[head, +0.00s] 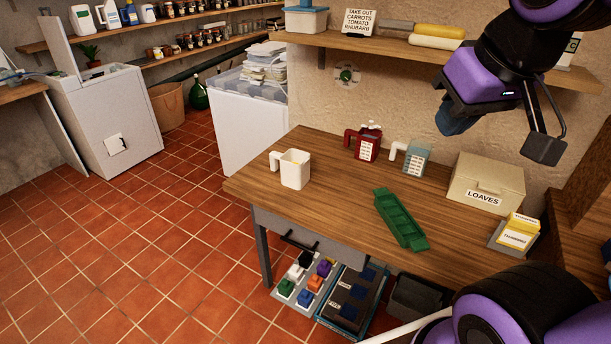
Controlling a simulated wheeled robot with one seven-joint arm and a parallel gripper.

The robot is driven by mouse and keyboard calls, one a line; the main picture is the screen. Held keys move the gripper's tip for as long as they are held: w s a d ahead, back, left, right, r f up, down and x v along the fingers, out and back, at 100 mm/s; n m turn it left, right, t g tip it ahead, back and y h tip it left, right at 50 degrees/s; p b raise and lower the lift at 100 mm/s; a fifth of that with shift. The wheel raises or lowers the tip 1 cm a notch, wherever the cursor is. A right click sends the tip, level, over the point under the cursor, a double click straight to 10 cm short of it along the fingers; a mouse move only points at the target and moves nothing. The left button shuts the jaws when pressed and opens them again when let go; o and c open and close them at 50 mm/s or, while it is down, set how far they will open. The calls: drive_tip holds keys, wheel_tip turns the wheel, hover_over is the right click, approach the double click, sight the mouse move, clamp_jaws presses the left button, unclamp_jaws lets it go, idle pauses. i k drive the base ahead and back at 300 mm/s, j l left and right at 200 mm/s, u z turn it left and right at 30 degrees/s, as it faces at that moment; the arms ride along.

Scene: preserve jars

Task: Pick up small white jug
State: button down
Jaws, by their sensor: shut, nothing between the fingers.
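The small white jug (295,171) stands upright on the wooden table (330,195), near its left end. Its handle points left and its top is open, with a yellowish tint inside. My gripper (457,121) is in the upper right of the head view, above the table's back right side. It is shut and empty, well apart from the jug. Nothing covers the jug.
A red jug (366,147) and a grey-blue jug with white handle (415,161) stand at the table's back. A green tray (401,219) lies mid-table, with a LOAVES box (485,183) and card holder (517,232) to the right. A shelf (410,50) runs above.

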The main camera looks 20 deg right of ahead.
sight(288, 167)
drive_tip(key=i+j+u, duration=0.55)
drive_tip(key=i+j, duration=0.25)
drive_tip(key=i+j+u, duration=0.3)
drive_tip(key=i, duration=0.15)
drive_tip(key=i+j+u, duration=0.25)
drive_tip(key=i, duration=0.2)
drive_tip(key=i+u, duration=0.3)
drive_tip(key=i, duration=0.15)
drive_tip(key=i+j+z, duration=0.1)
drive_tip(key=i+z, duration=0.25)
drive_tip(key=i, duration=0.2)
drive_tip(key=i+j+z, duration=0.35)
drive_tip(key=i, duration=0.2)
drive_tip(key=i+z, duration=0.2)
drive_tip(key=z, duration=0.25)
drive_tip(key=i+z, duration=0.2)
drive_tip(key=z, duration=0.3)
drive_tip(key=i+j+z, duration=0.15)
drive_tip(key=z, duration=0.3)
drive_tip(key=i+j+z, duration=0.15)
drive_tip(key=z, duration=0.35)
drive_tip(key=i+j+z, duration=0.15)
drive_tip(key=z, duration=0.25)
drive_tip(key=i+j+z, duration=0.35)
drive_tip(key=j+z, duration=0.2)
drive_tip(key=z, duration=0.2)
